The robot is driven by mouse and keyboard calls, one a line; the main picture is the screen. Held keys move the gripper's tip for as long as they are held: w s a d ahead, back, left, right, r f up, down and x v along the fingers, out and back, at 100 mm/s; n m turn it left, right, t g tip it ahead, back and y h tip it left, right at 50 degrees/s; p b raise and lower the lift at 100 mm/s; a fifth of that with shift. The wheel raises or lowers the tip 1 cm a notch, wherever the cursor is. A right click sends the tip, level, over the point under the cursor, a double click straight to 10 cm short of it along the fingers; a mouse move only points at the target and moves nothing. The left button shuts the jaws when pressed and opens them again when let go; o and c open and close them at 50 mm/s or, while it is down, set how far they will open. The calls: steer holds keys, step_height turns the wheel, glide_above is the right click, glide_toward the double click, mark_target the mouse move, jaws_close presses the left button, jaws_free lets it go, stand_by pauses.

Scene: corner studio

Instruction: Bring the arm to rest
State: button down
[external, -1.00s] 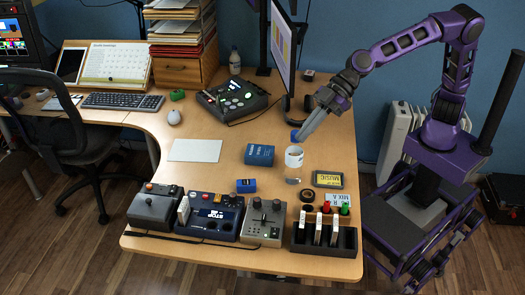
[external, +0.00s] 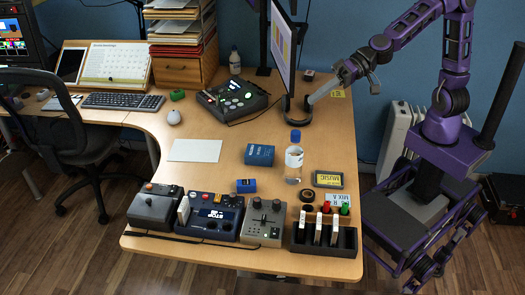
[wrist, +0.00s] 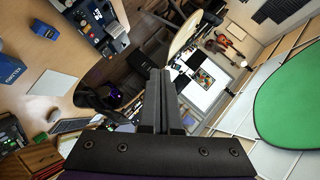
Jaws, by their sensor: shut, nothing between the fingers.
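My gripper (external: 311,101) is at the end of my purple arm, raised above the back right part of the desk in the external view. It points down and to the left, in front of the wall and near the monitor's right side. Its fingers (wrist: 163,100) are together and empty in the wrist view. The wrist view looks across the room, with the desk at its left side.
A clear bottle with a blue cap (external: 294,160) stands upright on the desk (external: 215,176). A white radiator (external: 398,140) stands beside my base.

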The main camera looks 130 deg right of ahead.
steer(key=s+a+f+n+g+y, duration=0.2)
steer(key=s+a+n+g+y, duration=0.35)
steer(key=s+a+n, duration=0.85)
steer(key=s+f+g+h+b, duration=0.1)
steer(key=s+f+h, duration=0.15)
steer(key=s, duration=0.55)
steer(key=s+f+g+h, duration=0.1)
steer(key=s+f, duration=0.2)
steer(key=s, duration=0.5)
step_height(320, 180, down, 8)
steer(key=b, duration=0.7)
steer(key=shift+s+d+r+b, duration=0.2)
steer(key=shift+s+d+b, duration=0.05)
steer(key=shift+d+b, duration=0.1)
steer(key=shift+t, duration=0.25)
